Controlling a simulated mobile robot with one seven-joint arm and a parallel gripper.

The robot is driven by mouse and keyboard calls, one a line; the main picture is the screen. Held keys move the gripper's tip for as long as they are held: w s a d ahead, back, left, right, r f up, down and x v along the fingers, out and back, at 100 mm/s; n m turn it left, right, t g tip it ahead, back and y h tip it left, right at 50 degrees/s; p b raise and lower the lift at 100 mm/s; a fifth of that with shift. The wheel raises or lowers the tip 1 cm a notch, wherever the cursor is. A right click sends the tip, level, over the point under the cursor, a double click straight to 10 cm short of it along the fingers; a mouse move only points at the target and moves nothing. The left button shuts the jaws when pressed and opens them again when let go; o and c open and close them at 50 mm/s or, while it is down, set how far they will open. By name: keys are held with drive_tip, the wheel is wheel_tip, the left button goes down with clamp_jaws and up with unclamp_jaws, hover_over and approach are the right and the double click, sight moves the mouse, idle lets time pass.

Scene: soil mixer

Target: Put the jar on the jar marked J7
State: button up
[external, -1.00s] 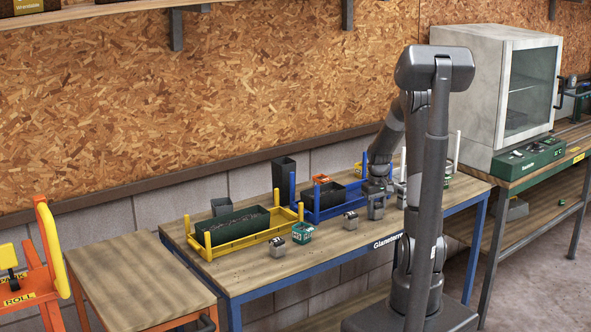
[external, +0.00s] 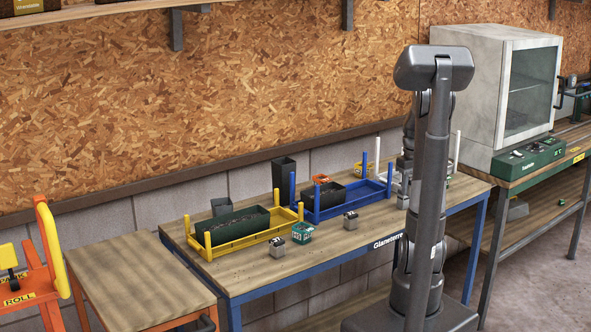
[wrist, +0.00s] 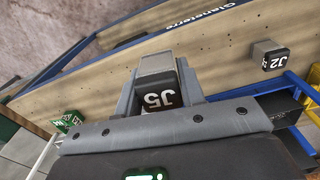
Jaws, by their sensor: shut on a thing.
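In the wrist view, a grey jar with a black lid marked J5 (wrist: 157,66) sits between the two fingers of my gripper (wrist: 158,88), which is shut on it. In the external view my own column hides most of my gripper and the held jar. A second grey jar, marked J2 (wrist: 268,57), stands on the bench apart from my gripper. In the external view, small grey jars stand on the bench near the front middle (external: 351,220) and further left (external: 278,247). The mark J7 is not readable in either view.
A yellow-railed rack (external: 237,243) and a blue-railed rack (external: 322,214) hold dark troughs on the bench. A white cabinet (external: 480,90) stands at the right. The bench's front strip is mostly clear.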

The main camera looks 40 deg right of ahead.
drive_tip(key=shift+s+d, duration=0.1)
drive_tip(key=w+a+r+n, duration=0.2)
drive_tip(key=w+a+n, duration=0.1)
drive_tip(key=a, duration=0.6)
drive_tip(key=w+a+r+n, duration=0.15)
drive_tip(key=w+a, duration=0.25)
drive_tip(key=a, duration=0.5)
drive_tip(key=w+a+r+n, duration=0.1)
drive_tip(key=w+a+n, duration=0.2)
drive_tip(key=a, duration=0.6)
drive_tip(key=n, duration=0.3)
hover_over(277, 239)
wheel_tip(277, 239, down, 5)
drive_tip(key=shift+w+d+f, duration=0.1)
drive_tip(key=shift+f, duration=2.05)
drive_tip(key=shift+f, duration=0.1)
